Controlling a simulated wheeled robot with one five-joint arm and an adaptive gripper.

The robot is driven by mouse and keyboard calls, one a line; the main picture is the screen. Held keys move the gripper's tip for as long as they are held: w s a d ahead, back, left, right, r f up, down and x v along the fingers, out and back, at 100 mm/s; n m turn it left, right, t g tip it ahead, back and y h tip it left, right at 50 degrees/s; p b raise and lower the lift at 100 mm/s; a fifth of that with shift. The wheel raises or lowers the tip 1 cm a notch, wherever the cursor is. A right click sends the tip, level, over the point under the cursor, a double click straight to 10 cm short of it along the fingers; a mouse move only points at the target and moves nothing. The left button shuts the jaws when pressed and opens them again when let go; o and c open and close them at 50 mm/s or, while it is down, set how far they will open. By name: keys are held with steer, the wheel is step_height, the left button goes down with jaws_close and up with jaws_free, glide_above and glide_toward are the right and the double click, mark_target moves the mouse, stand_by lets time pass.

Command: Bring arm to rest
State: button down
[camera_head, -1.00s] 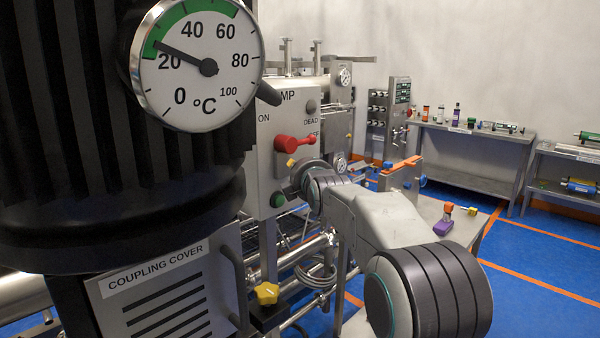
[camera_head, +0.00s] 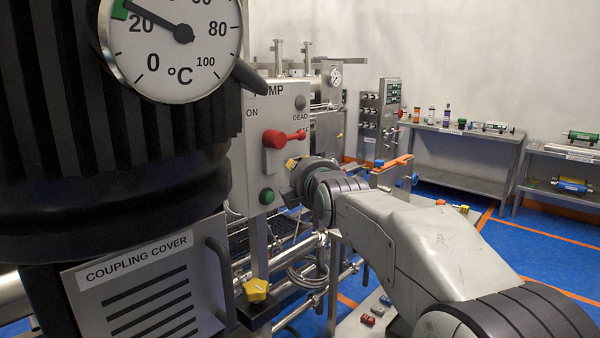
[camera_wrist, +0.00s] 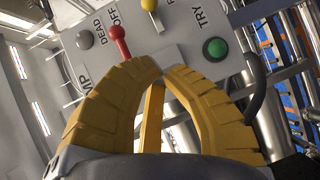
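My arm (camera_head: 420,240) reaches from the lower right toward the pump control panel (camera_head: 262,110), with its wrist joint beside the panel's right edge. In the wrist view my gripper (camera_wrist: 162,70) has two yellow ribbed fingers that curve together, with tips that look closed and nothing seen held. Beyond them is the panel's face, with a red lever (camera_wrist: 119,45), a green button (camera_wrist: 215,49), a grey knob (camera_wrist: 84,39) and part of a yellow knob (camera_wrist: 149,5). In the head view the gripper is mostly hidden behind the wrist.
A black motor with a temperature gauge (camera_head: 180,40) and a coupling cover (camera_head: 145,285) fills the left. A yellow star knob (camera_head: 256,290) and pipes lie below the panel. Benches (camera_head: 455,145) stand at the back right. Blue floor (camera_head: 550,240) is open at right.

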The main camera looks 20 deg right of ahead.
stand_by(0.4)
steer(key=s+f+m+g, duration=0.5)
steer(key=s+f+m, duration=0.15)
steer(key=f, duration=0.45)
steer(key=s+f+m+g, duration=0.45)
steer(key=f+m, duration=0.25)
steer(key=f, duration=0.4)
steer(key=s+a+f+m+g+p, duration=0.1)
steer(key=s+f+g+p, duration=0.15)
steer(key=s, duration=0.85)
steer(key=s+a+f+m+g+p, duration=0.1)
steer(key=s+f+m+g, duration=0.15)
steer(key=s, duration=0.75)
steer(key=s+r+n+t+p, duration=0.1)
steer(key=s+r+p, duration=0.3)
steer(key=r, duration=0.2)
steer(key=shift+s+a+r+y, duration=0.35)
steer(key=shift+s+a+y, duration=0.05)
steer(key=shift+a, duration=0.05)
